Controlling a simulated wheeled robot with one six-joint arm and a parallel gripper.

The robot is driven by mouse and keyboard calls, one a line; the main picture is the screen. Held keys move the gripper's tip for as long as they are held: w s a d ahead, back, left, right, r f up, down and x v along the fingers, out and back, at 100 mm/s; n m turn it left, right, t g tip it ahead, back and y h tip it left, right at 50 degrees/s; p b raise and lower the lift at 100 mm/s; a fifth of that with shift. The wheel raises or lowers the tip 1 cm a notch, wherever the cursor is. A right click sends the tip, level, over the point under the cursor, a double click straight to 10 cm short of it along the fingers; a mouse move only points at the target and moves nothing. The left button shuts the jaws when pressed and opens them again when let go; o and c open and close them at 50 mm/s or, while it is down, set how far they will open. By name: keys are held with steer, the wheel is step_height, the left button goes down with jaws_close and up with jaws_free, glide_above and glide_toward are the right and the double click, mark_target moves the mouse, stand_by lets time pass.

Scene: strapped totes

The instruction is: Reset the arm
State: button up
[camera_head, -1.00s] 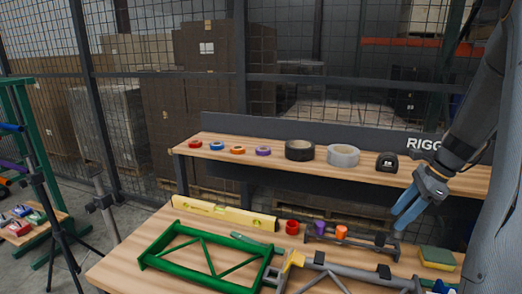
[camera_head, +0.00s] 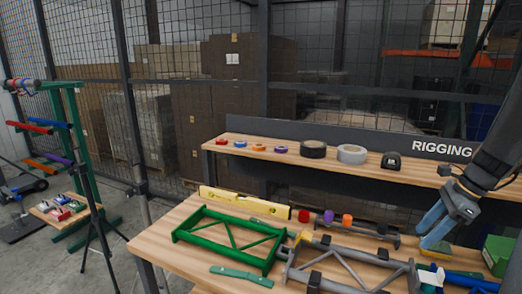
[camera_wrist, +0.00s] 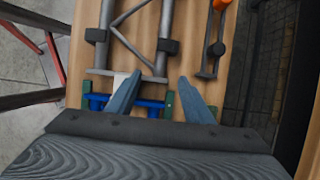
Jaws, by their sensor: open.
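My gripper (camera_head: 428,230) is at the right of the head view, above the right part of the workbench (camera_head: 150,243). Its two blue-grey fingers are apart and hold nothing. In the wrist view my gripper (camera_wrist: 160,95) is open above a blue tool or clamp (camera_wrist: 145,104) with green ends, with a grey metal frame (camera_wrist: 130,40) beyond it. I cannot tell the exact height of the fingers above these things.
The bench holds a green frame (camera_head: 215,246), a yellow level (camera_head: 245,204), and a green box (camera_head: 497,256) at the right. A shelf (camera_head: 240,143) behind carries tape rolls (camera_head: 351,154). A wire-mesh fence stands behind. A green rack (camera_head: 72,150) stands at left.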

steer(key=s+a+n+h, duration=0.1)
steer(key=s+a+n, duration=0.4)
steer(key=a+n, duration=0.2)
steer(key=s+a+n+h, duration=0.1)
steer(key=s+a+n, duration=0.3)
steer(key=a+n, duration=0.4)
steer(key=s+a+f+n+g+h, duration=0.1)
steer(key=s+a+n, duration=0.4)
steer(key=a, duration=0.8)
steer(key=n+h, duration=0.1)
steer(key=n, duration=0.2)
steer(key=shift+s+a, duration=0.3)
steer(key=shift+a, duration=0.05)
